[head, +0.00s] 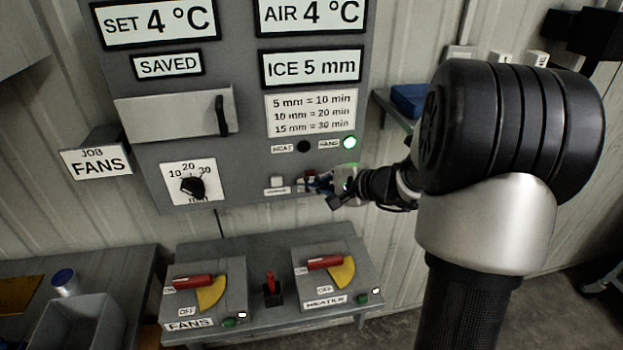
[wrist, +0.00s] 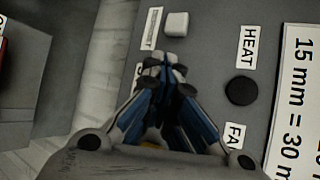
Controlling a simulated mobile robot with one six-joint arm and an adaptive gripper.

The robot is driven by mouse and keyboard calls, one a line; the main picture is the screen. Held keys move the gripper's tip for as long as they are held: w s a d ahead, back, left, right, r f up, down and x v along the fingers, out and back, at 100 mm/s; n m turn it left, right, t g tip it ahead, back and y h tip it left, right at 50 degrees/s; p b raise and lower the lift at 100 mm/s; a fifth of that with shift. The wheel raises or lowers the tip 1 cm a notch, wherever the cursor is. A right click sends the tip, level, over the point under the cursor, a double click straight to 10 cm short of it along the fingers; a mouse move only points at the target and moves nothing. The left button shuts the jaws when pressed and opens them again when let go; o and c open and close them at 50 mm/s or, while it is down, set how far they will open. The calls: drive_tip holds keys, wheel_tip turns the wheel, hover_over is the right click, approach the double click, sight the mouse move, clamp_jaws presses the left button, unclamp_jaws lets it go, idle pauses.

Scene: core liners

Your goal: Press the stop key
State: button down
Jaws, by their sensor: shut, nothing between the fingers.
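My gripper (head: 312,183) is at the lower right of the grey control panel (head: 240,130), its fingers shut and empty. In the wrist view the closed fingertips (wrist: 168,68) lie over the panel beside a label (wrist: 138,76) whose first letter looks like S. The key belonging to that label is hidden behind the fingers, so I cannot tell whether they touch it. A white square key (wrist: 177,24) with its own label shows just beyond the fingertips; it also shows in the head view (head: 277,182), left of my gripper.
The FANS lamp (head: 349,142) glows green and the HEAT lamp (head: 304,146) is dark. A dial (head: 193,187) and a handled cover (head: 175,116) are on the panel's left. Below, a bench carries the FANS switch (head: 205,290) and HEATER switch (head: 330,275), both with red handles.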

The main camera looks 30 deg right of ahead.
drive_tip(key=shift+s+a+b, duration=0.3)
drive_tip(key=shift+s+b, duration=0.2)
drive_tip(key=shift+s, duration=0.45)
drive_tip(key=s+b, duration=0.1)
drive_tip(key=s, duration=0.1)
drive_tip(key=s+a, duration=0.1)
drive_tip(key=s, duration=0.1)
drive_tip(key=shift+s+a+b, duration=0.2)
drive_tip(key=shift+s+b, duration=0.2)
idle(0.4)
